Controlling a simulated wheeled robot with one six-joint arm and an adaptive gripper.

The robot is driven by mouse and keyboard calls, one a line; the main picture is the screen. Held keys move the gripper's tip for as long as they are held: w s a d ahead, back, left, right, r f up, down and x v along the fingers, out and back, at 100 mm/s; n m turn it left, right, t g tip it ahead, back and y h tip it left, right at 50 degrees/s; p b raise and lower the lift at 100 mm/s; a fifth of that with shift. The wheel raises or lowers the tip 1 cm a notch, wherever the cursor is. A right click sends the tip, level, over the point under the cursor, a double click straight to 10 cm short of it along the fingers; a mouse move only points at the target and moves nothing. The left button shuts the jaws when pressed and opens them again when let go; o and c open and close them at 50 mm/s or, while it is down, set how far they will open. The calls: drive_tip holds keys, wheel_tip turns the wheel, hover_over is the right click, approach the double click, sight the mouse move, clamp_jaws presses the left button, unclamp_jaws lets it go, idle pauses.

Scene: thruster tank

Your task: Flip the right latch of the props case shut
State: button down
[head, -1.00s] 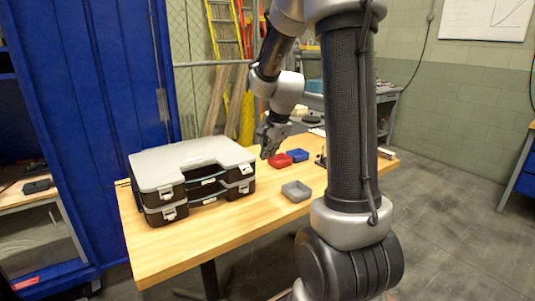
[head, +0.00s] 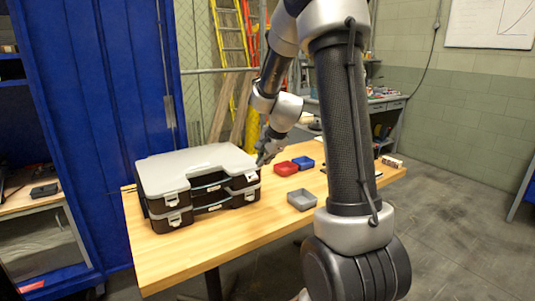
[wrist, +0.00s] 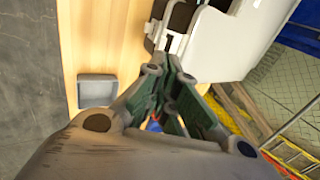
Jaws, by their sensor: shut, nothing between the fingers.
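The props case (head: 195,168) has a grey lid over a black body and stands on the left part of the wooden table, its latches on the front side. The right latch (head: 252,177) is a small light tab near the front right corner; whether it is fully open is too small to tell. The left latch (head: 172,199) is at the front left. My gripper (head: 262,160) is shut and empty, just beside the case's right end, near lid height. In the wrist view the fingertips (wrist: 171,56) point toward the case's light lid (wrist: 215,45); contact cannot be told.
A grey tray (head: 301,199) lies in front on the wooden table (head: 240,228); it also shows in the wrist view (wrist: 97,90). A red bin (head: 286,168) and a blue bin (head: 304,162) lie to the right of my gripper. The table's front strip is clear.

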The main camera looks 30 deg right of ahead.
sight(252, 175)
drive_tip(key=x, duration=0.7)
drive_tip(key=shift+s+f, duration=0.25)
drive_tip(key=shift+f, duration=0.3)
idle(0.7)
wheel_tip(252, 175, down, 4)
drive_tip(key=shift+w+r, duration=0.2)
drive_tip(key=shift+r, duration=0.05)
idle(0.4)
drive_tip(key=shift+r, duration=0.15)
idle(1.2)
drive_tip(key=shift+r, duration=0.7)
